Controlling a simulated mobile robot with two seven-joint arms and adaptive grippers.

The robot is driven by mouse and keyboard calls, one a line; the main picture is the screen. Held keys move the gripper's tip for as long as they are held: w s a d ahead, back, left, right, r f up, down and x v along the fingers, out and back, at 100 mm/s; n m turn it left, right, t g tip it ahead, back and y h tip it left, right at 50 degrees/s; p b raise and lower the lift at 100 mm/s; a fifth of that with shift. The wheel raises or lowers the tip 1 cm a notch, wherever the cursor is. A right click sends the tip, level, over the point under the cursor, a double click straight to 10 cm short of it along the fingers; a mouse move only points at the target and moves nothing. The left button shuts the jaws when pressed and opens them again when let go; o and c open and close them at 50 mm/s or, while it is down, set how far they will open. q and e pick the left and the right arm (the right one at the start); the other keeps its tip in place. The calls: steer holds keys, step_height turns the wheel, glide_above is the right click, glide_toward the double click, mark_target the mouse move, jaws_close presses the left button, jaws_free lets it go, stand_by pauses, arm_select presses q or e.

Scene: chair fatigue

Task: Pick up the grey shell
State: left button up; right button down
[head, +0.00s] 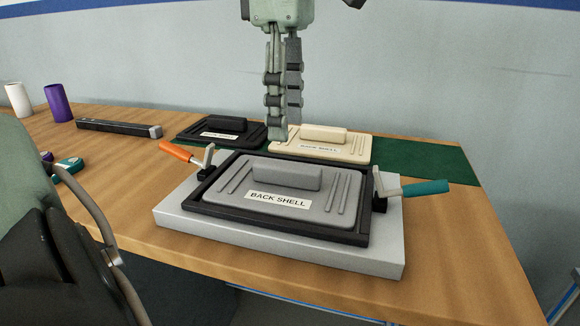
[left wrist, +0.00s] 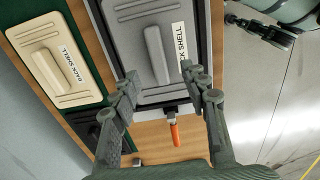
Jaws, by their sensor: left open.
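The grey shell (head: 320,205), with a raised block and a "BACK SHELL" label, lies flat in a black frame (head: 356,240) on a light grey fixture base (head: 385,262). It also shows in the left wrist view (left wrist: 138,52), partly cut off at the top. My left gripper (head: 285,128) points down above the far side of the fixture in the head view. It is open and empty. In the left wrist view its fingers (left wrist: 158,74) spread either side of the shell's raised block, apart from it. My right gripper (left wrist: 258,28) seems to show there at upper right.
An orange-handled clamp (head: 178,152) and a teal-handled clamp (head: 425,188) flank the frame. A cream shell (head: 345,149) and a black shell (head: 192,134) lie behind on a green mat (head: 425,160). A dark bar (head: 118,128), purple cup (head: 57,103) and white cup (head: 18,100) stand left.

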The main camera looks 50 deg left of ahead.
mark_target(287, 165)
arm_select(q)
steer(key=shift+a+f, duration=0.15)
step_height(287, 165, down, 7)
steer(key=shift+w+f, duration=0.1)
steer(key=shift+f, duration=0.05)
jaws_close()
stand_by(0.5)
